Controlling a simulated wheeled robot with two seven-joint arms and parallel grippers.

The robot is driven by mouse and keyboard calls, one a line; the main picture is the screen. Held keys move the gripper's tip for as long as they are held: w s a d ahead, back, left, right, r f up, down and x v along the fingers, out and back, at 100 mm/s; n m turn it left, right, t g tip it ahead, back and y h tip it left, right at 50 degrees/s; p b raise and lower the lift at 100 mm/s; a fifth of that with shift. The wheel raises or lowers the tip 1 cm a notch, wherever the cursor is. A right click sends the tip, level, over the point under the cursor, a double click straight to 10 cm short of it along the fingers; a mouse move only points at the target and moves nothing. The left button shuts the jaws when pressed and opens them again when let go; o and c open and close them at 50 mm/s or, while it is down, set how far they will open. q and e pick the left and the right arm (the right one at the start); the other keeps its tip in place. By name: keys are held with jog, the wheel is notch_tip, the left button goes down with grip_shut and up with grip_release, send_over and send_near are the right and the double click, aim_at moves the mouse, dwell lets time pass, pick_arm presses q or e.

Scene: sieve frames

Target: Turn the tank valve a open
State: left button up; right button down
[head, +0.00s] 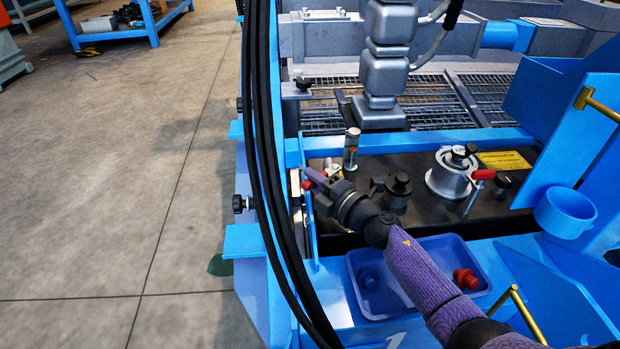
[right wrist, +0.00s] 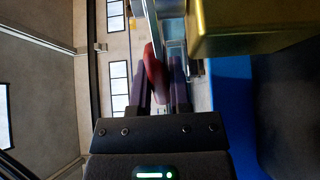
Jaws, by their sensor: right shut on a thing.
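My right gripper (head: 316,181) reaches in from the lower right in the head view, over the left end of the dark tank top. Its purple fingers are shut on a red valve handle (head: 308,185), which is mostly hidden by them. In the right wrist view the red grip (right wrist: 155,73) of the handle lies between the two fingers (right wrist: 164,85), with a pale metal lever running up from it. I cannot tell the valve's setting. A second valve with a red handle (head: 484,174) stands farther right on the tank top. My left gripper is not in view.
A blue tray (head: 354,283) with a red knob (head: 466,279) sits below my right arm. A blue cup (head: 566,212) and a brass bar stand at the right. A brass-coloured block (right wrist: 250,28) is close in the wrist view. Black hoses hang left; open floor lies beyond.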

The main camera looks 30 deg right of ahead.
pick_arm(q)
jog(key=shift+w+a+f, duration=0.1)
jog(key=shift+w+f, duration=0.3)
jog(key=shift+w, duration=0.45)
pick_arm(e)
jog(key=shift+s+f+n+y, duration=0.1)
jog(key=shift+s+n+y, duration=0.3)
jog(key=shift+n+y, duration=0.5)
jog(key=c, duration=0.6)
grip_release()
jog(key=shift+o, duration=0.2)
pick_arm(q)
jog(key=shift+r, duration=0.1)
pick_arm(e)
jog(key=shift+d, duration=0.1)
